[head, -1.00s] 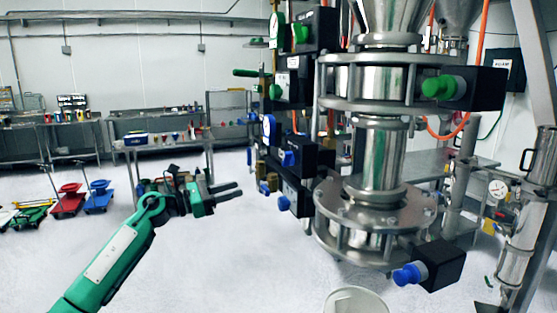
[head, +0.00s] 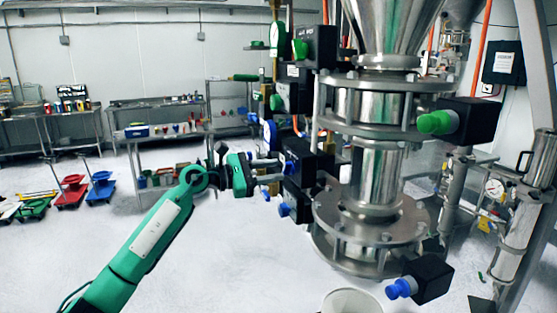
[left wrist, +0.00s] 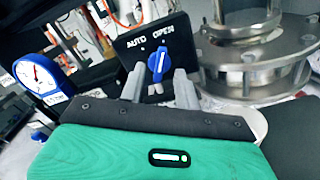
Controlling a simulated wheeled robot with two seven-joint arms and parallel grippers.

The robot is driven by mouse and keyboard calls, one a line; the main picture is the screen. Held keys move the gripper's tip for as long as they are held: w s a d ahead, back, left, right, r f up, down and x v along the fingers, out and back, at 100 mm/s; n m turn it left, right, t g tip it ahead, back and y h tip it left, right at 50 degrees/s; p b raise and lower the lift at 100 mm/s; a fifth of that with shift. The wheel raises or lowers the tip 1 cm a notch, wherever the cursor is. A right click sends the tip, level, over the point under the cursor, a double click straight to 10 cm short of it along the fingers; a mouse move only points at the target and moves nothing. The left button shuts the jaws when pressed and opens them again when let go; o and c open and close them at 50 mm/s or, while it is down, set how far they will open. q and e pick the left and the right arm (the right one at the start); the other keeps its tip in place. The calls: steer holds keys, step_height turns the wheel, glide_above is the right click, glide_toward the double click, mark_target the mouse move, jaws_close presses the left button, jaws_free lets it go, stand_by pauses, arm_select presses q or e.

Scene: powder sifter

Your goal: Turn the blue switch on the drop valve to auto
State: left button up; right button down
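The blue switch (left wrist: 158,62) sits on a black box (left wrist: 178,38) in the left wrist view, below the white words AUTO and OPEN. Its handle stands roughly upright in the picture. My left gripper (left wrist: 159,86) is open, with one grey finger on each side of the switch's lower part; I cannot tell whether they touch it. In the head view, my left gripper (head: 278,163) reaches from the left to a blue knob (head: 290,168) on a black box (head: 312,172), and its fingers partly cover this area. My right gripper is not in view.
A steel valve column (head: 375,175) stands right of the gripper. Another blue knob (head: 400,288) and a green knob (head: 437,122) stick out from it. A round gauge (left wrist: 38,76) is left of the switch. A white bucket (head: 352,300) stands below.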

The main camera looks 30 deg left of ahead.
mark_target(288, 169)
arm_select(q)
steer(key=shift+p+x, duration=0.4)
steer(key=shift+x, duration=0.8)
jaws_close()
